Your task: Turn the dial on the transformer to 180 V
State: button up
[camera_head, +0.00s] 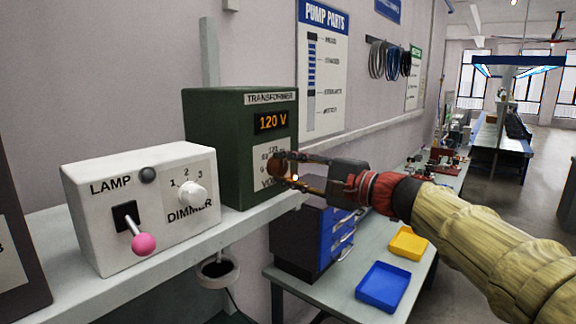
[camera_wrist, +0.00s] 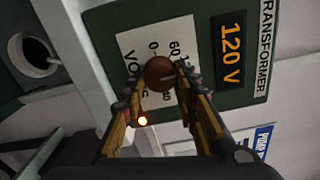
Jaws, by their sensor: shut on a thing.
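The green transformer (camera_head: 222,120) stands on a wall shelf in the head view. Its orange display (camera_head: 272,121) reads 120 V, and the same display (camera_wrist: 231,54) shows sideways in the wrist view. The round brown dial (camera_wrist: 159,73) sits on the white scale plate (camera_wrist: 133,43); the dial also shows in the head view (camera_head: 276,165). My gripper (camera_head: 290,170) reaches in from the right, its two fingertips (camera_wrist: 158,74) on either side of the dial and shut on it. The fingers and dial cover part of the scale numbers.
A white lamp box (camera_head: 95,215) with a pink-tipped switch (camera_head: 144,243) and a dimmer knob (camera_head: 191,193) stands left of the transformer on the shelf (camera_head: 235,232). Below are a drawer unit (camera_head: 300,240), a blue tray (camera_head: 383,287) and a yellow tray (camera_head: 408,243).

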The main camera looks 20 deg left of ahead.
jog(key=m+p, duration=0.3)
jog(key=m, duration=0.2)
jog(key=shift+f+m+p, duration=0.15)
jog(key=shift+m+p, duration=0.85)
jog(key=shift+m, duration=0.8)
jog(key=shift+f, duration=0.1)
jog(key=o, duration=1.1)
jog(key=shift+o, duration=0.3)
jog(key=shift+d, duration=0.1)
jog(key=v, duration=1.2)
